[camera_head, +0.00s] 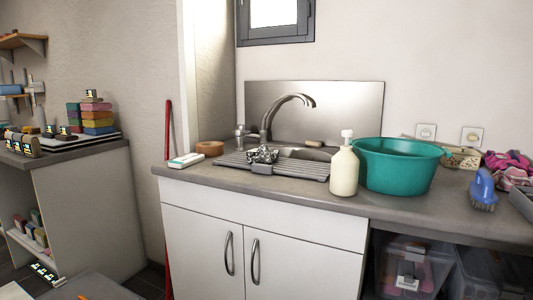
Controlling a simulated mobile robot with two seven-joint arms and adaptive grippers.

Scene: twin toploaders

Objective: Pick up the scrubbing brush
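The scrubbing brush (483,187) is blue with greyish bristles at its lower end. It stands at the right of the grey countertop (400,211), near the front edge, with its blue handle part upward. It is to the right of the green basin (398,168) and apart from it. Neither of my grippers shows in the head view.
The sink with a tap (270,118) is further left. Clear bins (408,270) stand below.

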